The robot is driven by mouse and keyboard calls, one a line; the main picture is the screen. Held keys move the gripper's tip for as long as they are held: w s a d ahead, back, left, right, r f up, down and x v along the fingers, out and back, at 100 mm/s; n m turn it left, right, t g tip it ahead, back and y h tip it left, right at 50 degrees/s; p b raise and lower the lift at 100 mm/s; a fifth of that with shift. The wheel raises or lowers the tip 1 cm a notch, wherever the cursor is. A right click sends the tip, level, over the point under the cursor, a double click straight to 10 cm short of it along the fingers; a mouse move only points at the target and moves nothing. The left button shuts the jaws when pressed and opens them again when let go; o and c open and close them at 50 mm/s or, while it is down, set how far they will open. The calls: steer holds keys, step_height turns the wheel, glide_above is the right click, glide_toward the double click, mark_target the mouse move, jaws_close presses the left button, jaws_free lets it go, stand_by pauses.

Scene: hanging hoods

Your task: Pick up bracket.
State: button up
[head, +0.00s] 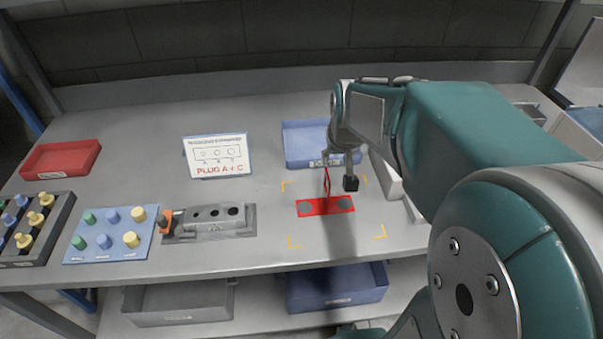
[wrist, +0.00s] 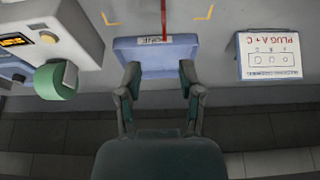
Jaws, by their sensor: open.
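The red bracket (head: 325,206) lies on the grey table inside yellow corner marks. It has a flat plate with two dark round spots, and a thin red upright part rises from its back edge. In the wrist view a thin red strip (wrist: 163,20) shows at the top centre; the flat plate is out of sight there. My gripper (head: 338,171) is above and just behind the plate, with the thin upright part close to its fingers. In the wrist view my gripper (wrist: 158,80) has its two fingers apart with nothing held; contact cannot be told.
A blue tray (head: 305,161) is behind the bracket. A sign reading PLUG A + C (head: 217,156) stands to the left. A grey block with holes (head: 215,219), a blue peg board (head: 88,246) and a red tray (head: 62,160) are further left. A pale block (head: 386,178) is close right.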

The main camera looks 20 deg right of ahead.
mark_target(327, 176)
steer(key=x, duration=0.4)
steer(key=a+x, duration=0.1)
steer(key=x, duration=0.1)
steer(key=shift+d+x, duration=0.2)
steer(key=shift+x, duration=2.15)
jaws_close()
